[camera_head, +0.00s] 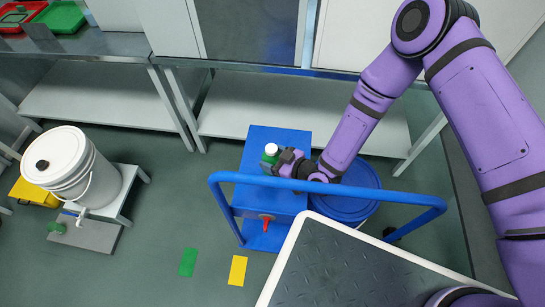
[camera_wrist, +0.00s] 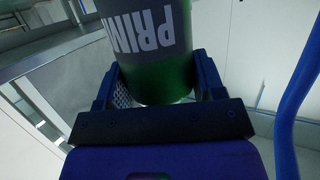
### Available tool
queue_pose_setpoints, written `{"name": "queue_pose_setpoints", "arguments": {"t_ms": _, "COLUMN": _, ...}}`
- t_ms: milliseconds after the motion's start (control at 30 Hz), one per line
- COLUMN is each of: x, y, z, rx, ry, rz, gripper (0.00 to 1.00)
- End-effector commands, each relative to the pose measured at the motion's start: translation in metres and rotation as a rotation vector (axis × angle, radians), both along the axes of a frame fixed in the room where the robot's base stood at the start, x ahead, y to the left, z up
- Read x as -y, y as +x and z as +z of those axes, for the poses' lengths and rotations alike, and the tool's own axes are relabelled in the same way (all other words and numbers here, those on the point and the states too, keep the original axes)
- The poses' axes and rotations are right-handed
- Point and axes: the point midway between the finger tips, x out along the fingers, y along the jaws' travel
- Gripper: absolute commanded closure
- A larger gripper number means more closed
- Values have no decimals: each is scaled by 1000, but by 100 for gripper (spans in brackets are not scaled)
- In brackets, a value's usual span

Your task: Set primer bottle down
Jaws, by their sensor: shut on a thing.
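The primer bottle (camera_head: 270,154) is green with a white cap and shows at the upper part of the blue cabinet in the head view. In the wrist view the bottle (camera_wrist: 150,45) fills the top middle, with a grey label reading "PRIM" and a green lower part. My gripper (camera_head: 284,163) is shut on it, one finger on each side of the green part in the wrist view (camera_wrist: 155,85). The blue cabinet (camera_head: 285,138) lies below the bottle in the head view. I cannot tell whether the bottle's base touches it.
A blue rail (camera_head: 330,185) crosses in front of my forearm. A blue drum (camera_head: 350,190) stands right of the cabinet. A white bucket (camera_head: 75,165) sits on a low stand at left. Green (camera_head: 188,262) and yellow (camera_head: 237,270) floor marks lie on open floor.

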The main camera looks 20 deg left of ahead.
Motion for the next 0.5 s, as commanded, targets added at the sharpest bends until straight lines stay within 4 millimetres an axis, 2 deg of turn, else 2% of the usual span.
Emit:
{"name": "queue_pose_setpoints", "arguments": {"t_ms": 267, "x": 0, "y": 0, "z": -2, "rx": -1, "ry": 0, "rz": 0, "gripper": 88}}
{"name": "queue_pose_setpoints", "arguments": {"t_ms": 300, "x": 0, "y": 0, "z": -2, "rx": 0, "ry": 0, "rz": 0, "gripper": 31}}
{"name": "queue_pose_setpoints", "arguments": {"t_ms": 400, "x": 0, "y": 0, "z": -2, "rx": 0, "ry": 0, "rz": 0, "gripper": 12}}
{"name": "queue_pose_setpoints", "arguments": {"t_ms": 500, "x": 0, "y": 0, "z": -2, "rx": 0, "ry": 0, "rz": 0, "gripper": 12}}
